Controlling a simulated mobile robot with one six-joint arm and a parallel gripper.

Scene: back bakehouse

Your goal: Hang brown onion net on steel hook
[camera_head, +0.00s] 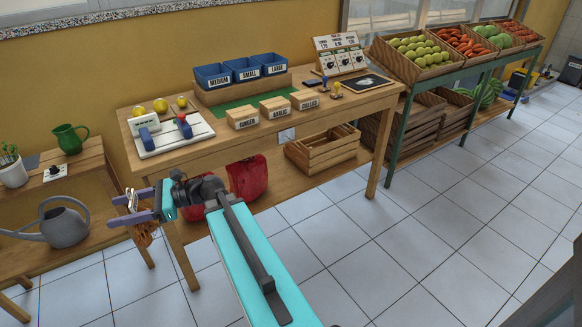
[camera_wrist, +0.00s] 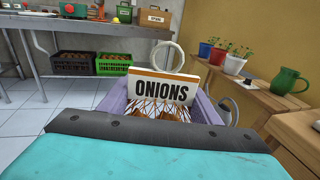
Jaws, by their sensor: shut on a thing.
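The brown onion net (camera_head: 146,236) hangs at my gripper (camera_head: 124,208), between the low shelf and the table leg. In the wrist view, a white card reading ONIONS (camera_wrist: 161,92) with an orange top edge stands between my purple fingers. A pale ring (camera_wrist: 153,57) rises above the card, and brown netting (camera_wrist: 136,112) shows below it. My gripper is shut on the net at its card. The ring is clear of anything. I cannot clearly make out a steel hook; a small pale plate (camera_head: 287,135) is on the table's front edge.
The wooden table (camera_head: 226,147) carries blue bins (camera_head: 247,70) and labelled blocks. Red sacks (camera_head: 247,177) and a wooden crate (camera_head: 322,150) sit below it. A watering can (camera_head: 64,225) and green jug (camera_head: 70,138) stand on the left shelves. The tiled floor at right is clear.

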